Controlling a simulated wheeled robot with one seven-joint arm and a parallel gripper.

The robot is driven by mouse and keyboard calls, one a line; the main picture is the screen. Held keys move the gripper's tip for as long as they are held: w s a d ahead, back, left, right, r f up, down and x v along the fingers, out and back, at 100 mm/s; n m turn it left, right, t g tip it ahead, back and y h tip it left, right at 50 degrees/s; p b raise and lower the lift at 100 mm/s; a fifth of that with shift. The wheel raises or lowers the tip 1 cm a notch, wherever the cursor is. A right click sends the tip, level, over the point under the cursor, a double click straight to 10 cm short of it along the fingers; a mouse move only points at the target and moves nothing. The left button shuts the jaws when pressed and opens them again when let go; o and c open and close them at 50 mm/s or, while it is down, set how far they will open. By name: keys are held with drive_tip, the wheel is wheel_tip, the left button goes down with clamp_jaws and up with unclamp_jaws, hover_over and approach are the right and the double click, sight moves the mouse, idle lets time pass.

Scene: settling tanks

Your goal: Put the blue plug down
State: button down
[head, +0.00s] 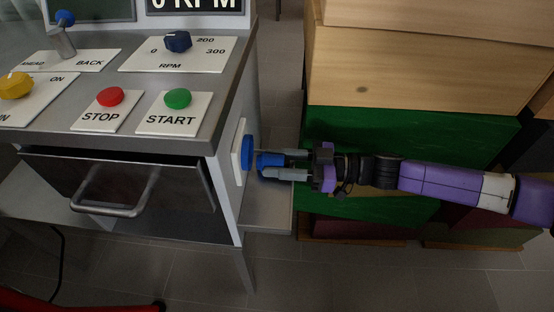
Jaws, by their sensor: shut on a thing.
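The blue plug (267,161) is between the fingers of my gripper (277,164), which is shut on it. My arm reaches in from the right, and the fingers point left toward the side of the grey machine. A round blue socket (247,153) on a white plate (237,155) is fixed to that side. The plug is right beside the socket face; I cannot tell whether the two touch. The fingers hide part of the plug.
The grey machine (228,105) has a sloped panel with knobs, a red STOP button (110,96), a green START button (178,98) and a drawer (120,185). A grey ledge (268,212) lies below my gripper. Wooden (420,65) and green boxes (400,125) stand behind my arm.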

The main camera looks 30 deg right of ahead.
drive_tip(key=shift+f, duration=0.1)
drive_tip(key=c, duration=0.9)
unclamp_jaws()
drive_tip(key=shift+f, duration=0.1)
drive_tip(key=shift+r, duration=0.25)
drive_tip(key=shift+r+p+v, duration=0.15)
drive_tip(key=shift+p+v, duration=0.4)
drive_tip(key=shift+v, duration=1.45)
drive_tip(key=shift+r+p+v, duration=0.15)
drive_tip(key=shift+p+v, duration=0.45)
drive_tip(key=shift+v, duration=1.45)
drive_tip(key=shift+r+p+v, duration=0.15)
drive_tip(key=shift+p+v, duration=0.4)
drive_tip(key=shift+v, duration=1.45)
